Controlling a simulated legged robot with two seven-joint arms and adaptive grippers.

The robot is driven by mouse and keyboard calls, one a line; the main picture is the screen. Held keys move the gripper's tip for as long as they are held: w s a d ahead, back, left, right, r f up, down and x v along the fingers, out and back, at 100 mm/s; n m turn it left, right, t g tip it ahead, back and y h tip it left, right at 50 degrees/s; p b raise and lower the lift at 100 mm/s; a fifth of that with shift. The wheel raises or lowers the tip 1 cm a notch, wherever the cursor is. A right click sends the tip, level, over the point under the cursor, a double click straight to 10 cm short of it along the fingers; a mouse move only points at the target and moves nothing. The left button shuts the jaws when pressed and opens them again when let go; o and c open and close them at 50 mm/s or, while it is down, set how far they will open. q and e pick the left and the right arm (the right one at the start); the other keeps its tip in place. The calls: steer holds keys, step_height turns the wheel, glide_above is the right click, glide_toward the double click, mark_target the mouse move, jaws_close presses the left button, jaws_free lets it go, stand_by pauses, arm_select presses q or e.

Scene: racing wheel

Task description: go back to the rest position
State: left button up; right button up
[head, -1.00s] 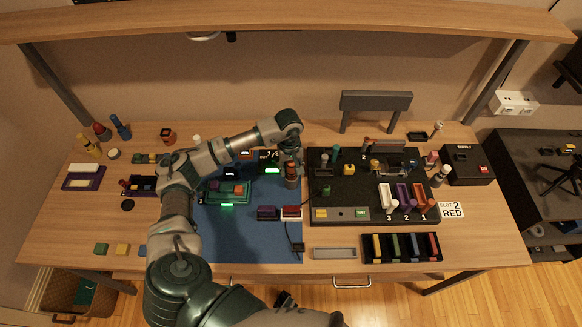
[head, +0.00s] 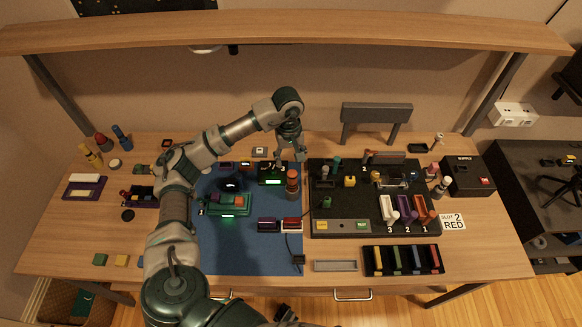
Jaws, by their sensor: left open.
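My left arm comes in from the lower left and reaches over the blue mat (head: 250,255). My left gripper (head: 290,160) is open and empty, pointing down above the back right part of the mat. Just below it in the picture stands a red-orange and dark cylinder (head: 292,182), apart from the fingers as far as I can tell. A dark box with a green light (head: 271,178) is to the gripper's left. A green device (head: 229,204) lies on the mat's left part, partly near my forearm. My right gripper is not in view.
A black board (head: 340,219) with coloured handles in slots fills the table's right middle. A black tray of coloured bars (head: 403,260) and a grey tray (head: 336,266) lie at the front. A shelf (head: 300,32) spans above.

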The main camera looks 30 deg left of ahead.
arm_select(q)
steer(key=shift+r, duration=0.4)
